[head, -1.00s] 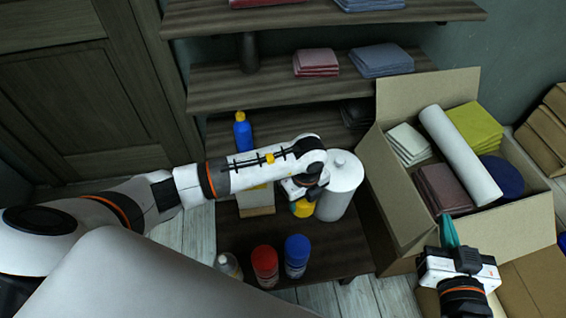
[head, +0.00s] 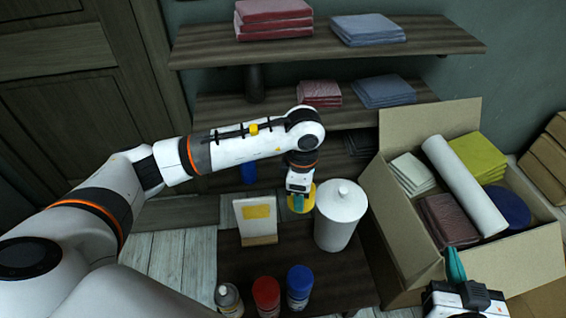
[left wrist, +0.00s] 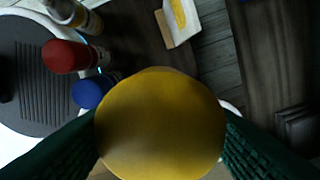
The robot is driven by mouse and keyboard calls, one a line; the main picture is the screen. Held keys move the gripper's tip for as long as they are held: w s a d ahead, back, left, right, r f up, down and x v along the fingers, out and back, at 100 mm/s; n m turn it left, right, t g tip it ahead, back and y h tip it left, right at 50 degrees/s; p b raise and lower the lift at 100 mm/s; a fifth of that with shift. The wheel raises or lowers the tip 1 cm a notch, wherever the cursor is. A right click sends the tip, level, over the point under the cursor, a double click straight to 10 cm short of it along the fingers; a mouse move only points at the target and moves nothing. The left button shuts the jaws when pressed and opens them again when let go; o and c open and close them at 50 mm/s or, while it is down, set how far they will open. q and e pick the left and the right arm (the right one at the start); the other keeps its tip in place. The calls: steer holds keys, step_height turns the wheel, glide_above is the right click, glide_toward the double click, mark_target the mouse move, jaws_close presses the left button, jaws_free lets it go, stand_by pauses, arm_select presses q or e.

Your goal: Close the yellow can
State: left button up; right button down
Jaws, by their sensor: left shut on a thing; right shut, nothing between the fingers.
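My left gripper (head: 299,203) is shut on a round yellow cap (left wrist: 160,125), held in the air beside the white canister. The cap fills the middle of the left wrist view between the teal fingers, and in the head view it shows partly behind them. A spray can without a coloured cap (head: 229,299) stands at the front left of the low table. It also shows in the left wrist view (left wrist: 78,14), with a yellowish band on its body. My right gripper (head: 455,265) is shut and empty by the cardboard box.
A red-capped can (head: 266,293) and a blue-capped can (head: 299,286) stand beside it. The lidded white canister (head: 340,218) and a white card with a yellow patch (head: 256,220) stand farther back. The cardboard box (head: 405,225) is at right; the mid-table (head: 285,252) is clear.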

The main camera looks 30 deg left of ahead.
arm_select(q)
steer(key=r+m, duration=0.1)
steer(key=m, duration=0.1)
steer(key=r+m, duration=0.1)
steer(key=m, duration=0.2)
steer(key=a+r+m, duration=0.1)
steer(key=m, duration=0.2)
steer(key=shift+s+r, duration=0.2)
steer(key=shift+r, duration=0.1)
steer(key=r+m, duration=0.1)
steer(key=m, duration=0.2)
steer(key=a+r+m, duration=0.1)
steer(key=m, duration=0.2)
steer(key=s+r+m, duration=0.1)
steer(key=m, duration=0.2)
steer(key=shift+a+r, duration=0.2)
steer(key=shift+r, duration=0.15)
steer(key=m, duration=0.1)
steer(key=r+m, duration=0.1)
steer(key=m, duration=0.1)
steer(key=shift+s+a+r+m, duration=0.2)
steer(key=shift+s+m, duration=0.1)
steer(key=shift+m, duration=0.1)
